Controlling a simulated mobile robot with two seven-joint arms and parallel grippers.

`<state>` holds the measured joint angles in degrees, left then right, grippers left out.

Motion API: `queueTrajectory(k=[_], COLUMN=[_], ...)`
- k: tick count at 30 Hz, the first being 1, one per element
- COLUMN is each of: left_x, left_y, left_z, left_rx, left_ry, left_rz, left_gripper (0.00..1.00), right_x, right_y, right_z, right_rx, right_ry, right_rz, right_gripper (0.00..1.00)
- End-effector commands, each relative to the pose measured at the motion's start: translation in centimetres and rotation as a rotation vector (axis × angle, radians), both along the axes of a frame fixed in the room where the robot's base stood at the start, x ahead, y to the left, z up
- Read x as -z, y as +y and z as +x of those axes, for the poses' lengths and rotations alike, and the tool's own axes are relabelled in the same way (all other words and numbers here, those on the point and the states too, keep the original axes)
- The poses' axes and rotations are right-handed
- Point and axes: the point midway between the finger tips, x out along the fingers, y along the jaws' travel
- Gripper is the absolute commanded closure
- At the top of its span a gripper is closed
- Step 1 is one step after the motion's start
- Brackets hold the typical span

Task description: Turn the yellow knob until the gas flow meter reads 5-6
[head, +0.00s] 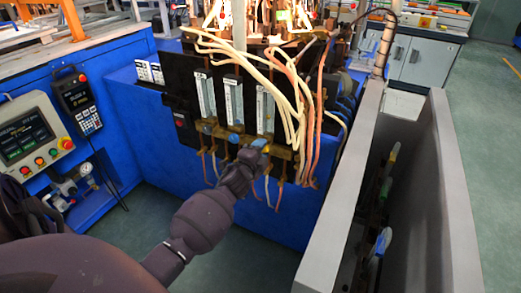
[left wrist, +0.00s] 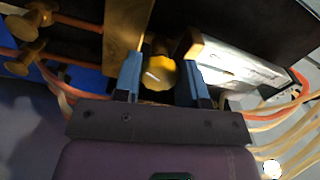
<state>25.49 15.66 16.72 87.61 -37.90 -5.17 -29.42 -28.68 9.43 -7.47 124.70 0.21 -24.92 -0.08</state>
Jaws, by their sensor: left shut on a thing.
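The yellow knob (left wrist: 158,74) sits between the two blue-grey fingers of my left gripper (left wrist: 161,82) in the left wrist view. The fingers are closed on its sides. In the head view my left gripper (head: 251,158) reaches the lower front of the black panel, below the rightmost flow meter (head: 265,113). The knob is mostly covered by the gripper there. The meter is an upright clear tube with a pale scale; its reading is too small to tell. My right gripper is not in view.
Two more flow meters stand to the left, one in the middle (head: 233,100) and one farther left (head: 206,95). Cream and orange hoses (head: 291,95) hang close on the right. A grey wall (head: 343,190) rises right of the panel. A control box (head: 30,137) is at the left.

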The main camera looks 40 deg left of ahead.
Motion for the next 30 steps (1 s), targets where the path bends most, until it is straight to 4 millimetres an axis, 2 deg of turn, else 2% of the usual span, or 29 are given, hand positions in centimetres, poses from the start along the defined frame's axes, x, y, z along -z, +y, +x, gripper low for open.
queueTrajectory(k=[12,13,17,18,26,30], left_x=[0.16,0.17,0.13,0.12,0.04,-0.02], left_y=[-0.11,-0.11,-0.08,-0.07,-0.03,-0.22], left_z=[-0.03,-0.03,-0.02,-0.02,-0.07,-0.91], left_rx=[0.001,0.001,0.001,0.001,0.000,0.000], left_ry=[0.000,0.000,0.000,0.000,-0.001,-0.002], left_rz=[-0.008,-0.008,-0.008,-0.008,-0.007,-0.008], left_gripper=[0.86,0.61,0.41,0.39,0.39,0.39], right_x=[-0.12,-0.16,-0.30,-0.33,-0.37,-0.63], right_y=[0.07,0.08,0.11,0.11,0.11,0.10], right_z=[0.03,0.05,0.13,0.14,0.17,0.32], right_rx=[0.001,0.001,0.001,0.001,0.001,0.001], right_ry=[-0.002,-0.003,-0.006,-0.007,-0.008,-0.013], right_rz=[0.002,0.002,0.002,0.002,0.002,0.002], right_gripper=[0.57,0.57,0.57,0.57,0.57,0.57])
